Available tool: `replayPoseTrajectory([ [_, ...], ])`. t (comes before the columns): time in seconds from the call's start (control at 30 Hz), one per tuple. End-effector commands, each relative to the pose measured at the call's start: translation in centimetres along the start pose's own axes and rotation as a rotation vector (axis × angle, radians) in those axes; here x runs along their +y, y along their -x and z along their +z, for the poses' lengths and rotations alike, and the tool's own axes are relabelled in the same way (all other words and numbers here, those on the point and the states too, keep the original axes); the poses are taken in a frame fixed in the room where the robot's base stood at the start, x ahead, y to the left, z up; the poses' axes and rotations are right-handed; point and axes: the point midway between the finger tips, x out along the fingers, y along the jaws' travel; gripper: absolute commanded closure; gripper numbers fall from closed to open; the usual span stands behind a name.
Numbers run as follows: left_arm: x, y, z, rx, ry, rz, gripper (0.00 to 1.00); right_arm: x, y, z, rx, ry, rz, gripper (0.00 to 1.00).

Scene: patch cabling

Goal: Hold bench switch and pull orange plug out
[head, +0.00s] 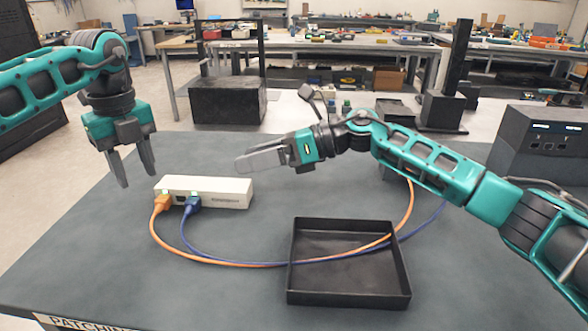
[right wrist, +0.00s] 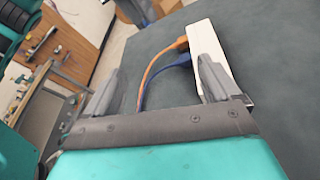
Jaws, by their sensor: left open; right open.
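The white bench switch (head: 215,190) lies on the dark table, left of centre. The orange plug (head: 162,202) sits in the left end of its front face, with the blue plug (head: 192,204) beside it. My left gripper (head: 139,181) is open and empty, fingers pointing down, above and left of the switch. My right gripper (head: 240,163) is open and empty, its fingers pointing left above and behind the switch. In the right wrist view the switch (right wrist: 208,38) is partly hidden by the right-hand finger; the orange plug (right wrist: 182,43) and blue plug (right wrist: 184,60) show between the fingers.
A black open tray (head: 350,296) stands front centre. The orange cable (head: 225,262) and blue cable (head: 205,253) run across it to the right, behind my right arm. A dark box with ports (head: 543,145) stands at the right. The table's front left is clear.

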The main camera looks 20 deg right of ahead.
Motion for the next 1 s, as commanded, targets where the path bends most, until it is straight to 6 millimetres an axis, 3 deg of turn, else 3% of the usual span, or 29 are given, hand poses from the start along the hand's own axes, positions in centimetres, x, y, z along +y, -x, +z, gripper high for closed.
replayPoseTrajectory([
  [0.03, 0.0, 0.0, 0.0, 0.0, 0.0, 0.0, 0.57, -1.6, 1.3, -1.2, 0.02, 0.054, -0.044, 0.11],
  [0.13, 0.0, 0.0, 0.0, 0.0, 0.0, 0.0, 0.57, -3.8, 3.3, -3.1, 0.064, 0.16, -0.105, 0.11],
  [0.37, 0.0, 0.0, 0.0, 0.0, 0.0, 0.0, 0.57, -5.9, 5.1, -5.1, 0.117, 0.269, -0.158, 0.11],
  [0.53, 0.0, 0.0, 0.0, 0.0, 0.0, 0.0, 0.57, -6.2, 3.3, -5.3, 0.119, 0.275, -0.158, 0.11],
  [1.0, 0.0, 0.0, 0.0, 0.0, 0.0, 0.0, 0.57, -7.7, -5.2, -6.1, 0.118, 0.273, -0.158, 0.11],
])
